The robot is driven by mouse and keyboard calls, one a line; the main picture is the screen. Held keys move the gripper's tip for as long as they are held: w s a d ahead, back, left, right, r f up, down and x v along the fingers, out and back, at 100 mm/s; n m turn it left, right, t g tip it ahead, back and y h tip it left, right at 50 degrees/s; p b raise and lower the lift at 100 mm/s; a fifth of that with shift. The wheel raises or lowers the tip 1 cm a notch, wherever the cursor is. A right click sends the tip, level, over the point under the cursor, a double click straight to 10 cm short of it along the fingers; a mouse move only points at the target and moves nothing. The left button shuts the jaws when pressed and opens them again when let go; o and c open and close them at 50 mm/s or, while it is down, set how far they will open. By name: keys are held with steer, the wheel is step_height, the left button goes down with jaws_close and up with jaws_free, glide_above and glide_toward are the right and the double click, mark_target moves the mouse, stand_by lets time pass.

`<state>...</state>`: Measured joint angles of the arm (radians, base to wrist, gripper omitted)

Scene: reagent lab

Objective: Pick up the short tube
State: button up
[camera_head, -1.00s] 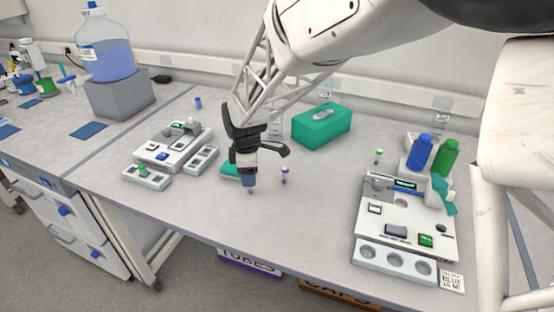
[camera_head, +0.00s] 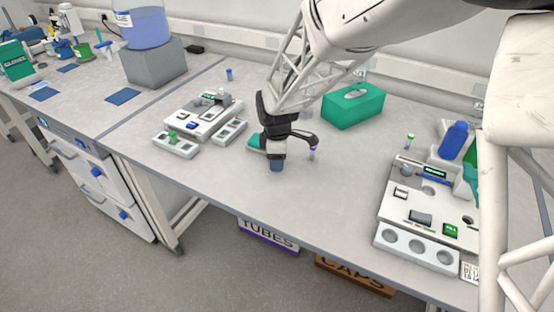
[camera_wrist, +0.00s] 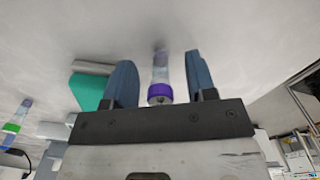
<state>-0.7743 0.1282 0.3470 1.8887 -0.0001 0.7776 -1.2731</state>
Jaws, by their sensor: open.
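My gripper (camera_head: 277,166) points down over the middle of the bench, low above the surface. In the wrist view its two blue fingers (camera_wrist: 161,82) are open, with a small clear tube with a purple cap (camera_wrist: 159,92) between them, not gripped. A green-capped tube (camera_head: 410,140) stands farther right, and a blue-capped tube (camera_head: 229,74) stands at the back left. I cannot tell from size which one is the short tube.
A white device with racks (camera_head: 203,117) is at left, a green glove box (camera_head: 353,106) behind, and a white station (camera_head: 425,205) with bottles at right. The bench front is clear.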

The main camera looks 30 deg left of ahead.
jaws_close()
steer(key=shift+r, duration=0.15)
steer(key=shift+r, duration=1.5)
steer(key=shift+s+d+r, duration=0.15)
steer(key=shift+s+d, duration=0.1)
steer(key=shift+s, duration=0.05)
steer(key=s+d, duration=0.3)
steer(key=s+d+r, duration=0.1)
steer(key=s+d, duration=0.6)
steer(key=s, duration=0.1)
steer(key=shift+d+r, duration=0.2)
